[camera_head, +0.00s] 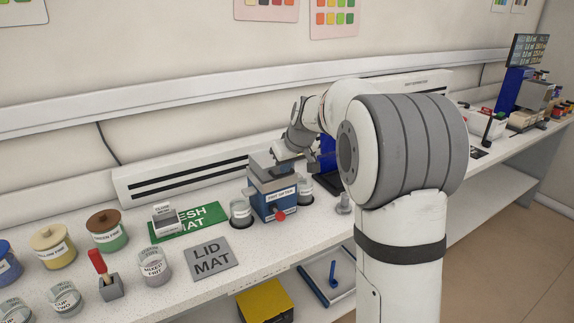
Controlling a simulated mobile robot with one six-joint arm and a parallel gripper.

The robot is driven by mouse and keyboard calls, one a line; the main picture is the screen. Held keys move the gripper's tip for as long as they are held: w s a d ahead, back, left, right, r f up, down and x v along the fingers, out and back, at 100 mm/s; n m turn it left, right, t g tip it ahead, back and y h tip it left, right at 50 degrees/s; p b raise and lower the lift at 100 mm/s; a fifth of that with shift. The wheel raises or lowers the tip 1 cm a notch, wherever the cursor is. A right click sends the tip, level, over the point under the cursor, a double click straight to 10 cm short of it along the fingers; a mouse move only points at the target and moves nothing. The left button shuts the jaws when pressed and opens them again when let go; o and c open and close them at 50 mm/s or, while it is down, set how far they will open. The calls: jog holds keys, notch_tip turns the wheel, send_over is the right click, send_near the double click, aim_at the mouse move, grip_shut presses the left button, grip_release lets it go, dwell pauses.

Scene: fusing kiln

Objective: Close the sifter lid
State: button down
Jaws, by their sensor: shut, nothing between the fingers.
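The blue and grey frit sifter (273,197) stands on the white counter, with a red knob low on its front. A light grey plate, which looks like its lid (287,151), shows at the top right of the sifter, raised at an angle. My gripper (309,158) is at the sifter's upper right, small and partly hidden by my wrist. It is shut and holds nothing. I cannot tell whether it touches the lid.
Clear cups (241,210) stand close on both sides of the sifter. A grey lid mat (212,258) lies bare in front. A green mesh mat (190,224) carries a small grey block (165,218). Jars and cups fill the left. My arm hides the counter to the right.

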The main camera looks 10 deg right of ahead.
jog(key=shift+s+f, duration=0.3)
jog(key=shift+f, duration=0.4)
jog(key=w+r+p+v, duration=0.1)
jog(key=w+v, duration=0.1)
jog(key=v, duration=1.2)
jog(key=s+f+m+g, duration=0.1)
jog(key=s+f, duration=0.4)
jog(key=s, duration=0.5)
jog(key=s+a+f+m+g+h, duration=0.1)
jog(key=s+f, duration=0.4)
jog(key=s, duration=0.5)
jog(key=s+a+f+m+g, duration=0.1)
jog(key=s+f, duration=0.4)
jog(key=s, duration=0.6)
jog(key=shift+f+m+h, duration=0.3)
jog(key=shift+f+h, duration=0.1)
